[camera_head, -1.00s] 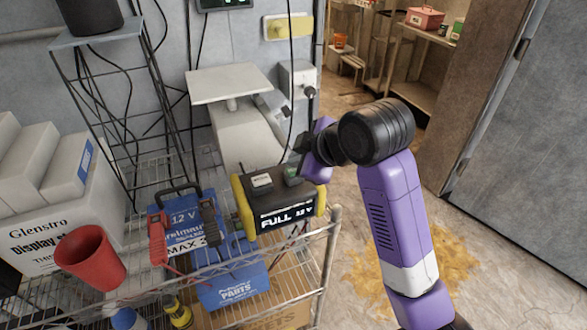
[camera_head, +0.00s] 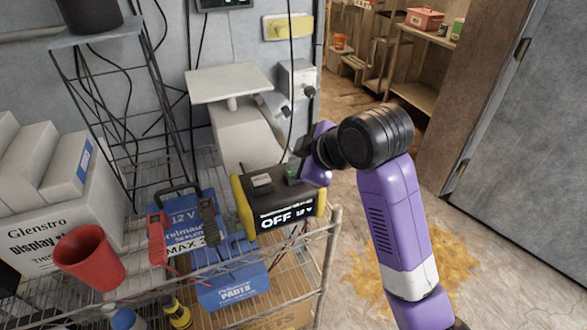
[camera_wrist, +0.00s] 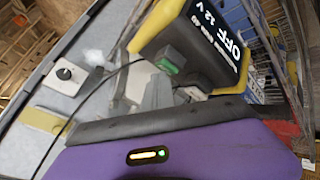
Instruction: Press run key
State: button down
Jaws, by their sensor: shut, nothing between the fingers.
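The black charger (camera_head: 277,203) with yellow ends sits at the right end of the wire rack's top. Its display reads "OFF" and a partly unclear second word in the head view; the wrist view shows "OFF 12 V" on the charger (camera_wrist: 205,50). A green key (camera_head: 292,173) and a pale key (camera_head: 262,182) stand on its top. The green key also shows in the wrist view (camera_wrist: 168,67). My gripper (camera_head: 302,150) is shut and empty, close behind the green key. I cannot tell whether it touches the key.
A blue 12 V battery (camera_head: 185,222) with red and black clamps stands left of the charger. A red cup (camera_head: 88,258) is at the left. A white scale (camera_head: 228,83) is behind. A hanging black cable passes near my gripper. Open floor lies right of the rack.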

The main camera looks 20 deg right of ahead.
jog(key=shift+r+p, duration=0.9)
jog(key=shift+p, duration=0.05)
notch_tip(320, 180, up, 5)
jog(key=p, duration=0.4)
jog(key=shift+p, duration=0.4)
dwell(0.4)
